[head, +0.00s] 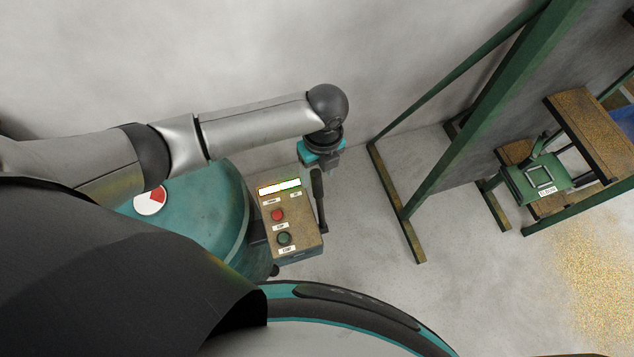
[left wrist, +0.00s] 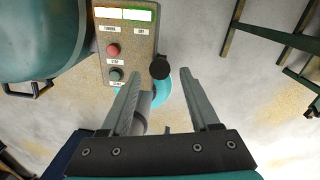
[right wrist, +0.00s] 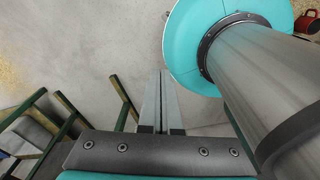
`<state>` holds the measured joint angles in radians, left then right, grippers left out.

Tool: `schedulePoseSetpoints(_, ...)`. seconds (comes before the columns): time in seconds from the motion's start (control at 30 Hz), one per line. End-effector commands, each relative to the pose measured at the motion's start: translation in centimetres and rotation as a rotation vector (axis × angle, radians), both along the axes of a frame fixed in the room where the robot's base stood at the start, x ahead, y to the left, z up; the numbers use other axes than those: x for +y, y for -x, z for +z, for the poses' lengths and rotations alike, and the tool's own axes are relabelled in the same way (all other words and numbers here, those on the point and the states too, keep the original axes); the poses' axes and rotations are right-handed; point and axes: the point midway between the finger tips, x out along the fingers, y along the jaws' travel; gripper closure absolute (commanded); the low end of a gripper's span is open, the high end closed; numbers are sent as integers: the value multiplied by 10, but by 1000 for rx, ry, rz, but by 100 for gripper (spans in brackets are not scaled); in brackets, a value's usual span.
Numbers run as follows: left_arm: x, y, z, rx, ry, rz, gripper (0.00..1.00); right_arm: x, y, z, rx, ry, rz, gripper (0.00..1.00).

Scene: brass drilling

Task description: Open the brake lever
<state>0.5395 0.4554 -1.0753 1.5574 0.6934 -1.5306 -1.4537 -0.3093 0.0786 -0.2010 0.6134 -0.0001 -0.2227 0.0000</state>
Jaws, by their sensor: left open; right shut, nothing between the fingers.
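The control box (head: 289,222) is tan, with a lit white-and-green display, a red button and a green-ringed dark button. My right gripper (right wrist: 161,75) is shut and empty, away from the box.
A teal rounded machine body (head: 213,200) with a red-and-white dial stands left of the box. A green steel frame (head: 470,120) stands at the right, with a green machine (head: 535,180) beyond it. Bare grey floor (head: 365,235) lies between the box and the frame.

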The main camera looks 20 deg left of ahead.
Motion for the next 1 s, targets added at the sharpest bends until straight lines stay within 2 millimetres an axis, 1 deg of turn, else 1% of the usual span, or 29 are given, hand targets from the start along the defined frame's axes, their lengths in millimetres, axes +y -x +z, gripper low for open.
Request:
schedulePoseSetpoints(0.03,0,2,-13,3,-1,1,38,1,-7,-4,-11,-1,0,100)
schedulePoseSetpoints(0.1,1,2,-26,3,-1,2,38,1,-13,-7,-22,-3,0,100)
schedulePoseSetpoints(0.2,1,2,-39,1,0,0,38,1,-18,-9,-30,-3,0,100)
schedulePoseSetpoints(0.3,2,2,-48,0,0,1,38,1,-17,-11,-30,-3,0,100)
schedulePoseSetpoints(0.43,2,3,-53,0,0,1,38,1,-17,-12,-29,-3,-1,100)
schedulePoseSetpoints(0.7,2,2,-54,-1,1,0,39,1,-12,-12,-21,-3,-1,100)
schedulePoseSetpoints(1.0,2,2,-53,-1,1,1,73,0,-10,-13,-17,-2,-2,100)
